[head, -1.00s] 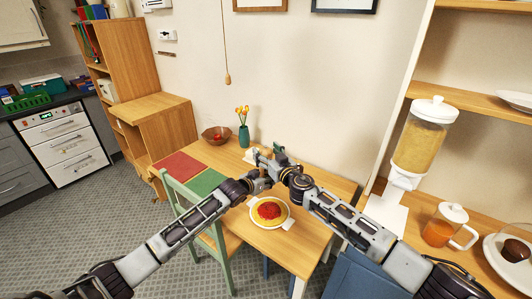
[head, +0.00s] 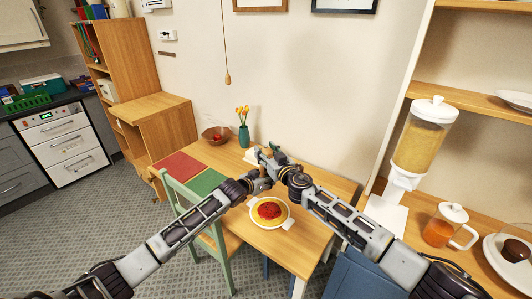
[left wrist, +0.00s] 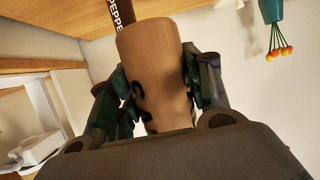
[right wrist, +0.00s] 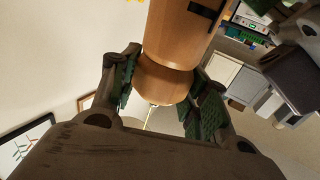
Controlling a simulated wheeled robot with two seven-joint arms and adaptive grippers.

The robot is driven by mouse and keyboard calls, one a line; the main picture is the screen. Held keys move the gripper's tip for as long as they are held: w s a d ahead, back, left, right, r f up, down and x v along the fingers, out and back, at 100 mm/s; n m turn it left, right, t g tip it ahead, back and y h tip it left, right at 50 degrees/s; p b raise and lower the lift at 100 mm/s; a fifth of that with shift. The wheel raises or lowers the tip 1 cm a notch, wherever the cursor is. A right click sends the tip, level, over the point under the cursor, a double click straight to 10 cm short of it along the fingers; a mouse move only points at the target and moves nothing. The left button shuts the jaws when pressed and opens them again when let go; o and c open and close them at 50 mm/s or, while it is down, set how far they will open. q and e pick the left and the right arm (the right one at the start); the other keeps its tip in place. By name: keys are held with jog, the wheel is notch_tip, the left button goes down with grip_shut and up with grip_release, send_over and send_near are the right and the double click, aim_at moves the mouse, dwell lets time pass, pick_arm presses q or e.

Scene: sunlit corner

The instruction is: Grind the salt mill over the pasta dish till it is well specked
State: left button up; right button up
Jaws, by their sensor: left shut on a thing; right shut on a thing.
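The salt mill is light wood. In the left wrist view its body (left wrist: 155,75), with dark letters partly covered, sits between the fingers of my left gripper (left wrist: 160,90), which is shut on it. In the right wrist view my right gripper (right wrist: 163,95) is shut around the mill's rounded end (right wrist: 163,78). In the head view the grippers meet beyond the pasta dish, left (head: 262,180) below right (head: 276,157), and largely hide the mill. The pasta dish (head: 285,221) is white and holds yellow pasta with red sauce (head: 269,211). Specks are too small to tell.
A dark pepper mill (left wrist: 122,17) shows behind the salt mill. A vase of flowers (head: 244,137), a brown bowl (head: 208,134), a red mat (head: 180,166) and a green mat (head: 207,182) are on the table. A green chair (head: 186,200) stands at its left side.

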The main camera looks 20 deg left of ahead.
jog(key=shift+s+a+r+m+t+h, duration=0.15)
jog(key=shift+a+r+m+t+h, duration=0.1)
jog(key=shift+m+t+h, duration=0.2)
jog(key=shift+a+m+t+h, duration=0.1)
jog(key=shift+m+t+h, duration=0.45)
jog(key=shift+h, duration=0.2)
jog(key=shift+d+m+t+h, duration=0.2)
jog(key=shift+m+t+h, duration=0.25)
jog(key=shift+h, duration=0.25)
jog(key=shift+d+f, duration=0.1)
jog(key=o, duration=1)
jog(key=shift+f, duration=0.1)
jog(key=shift+o, duration=0.2)
jog(key=shift+d+f, duration=0.1)
jog(key=shift+d, duration=0.05)
jog(key=shift+v, duration=0.9)
jog(key=v, duration=0.9)
jog(key=shift+s, duration=0.4)
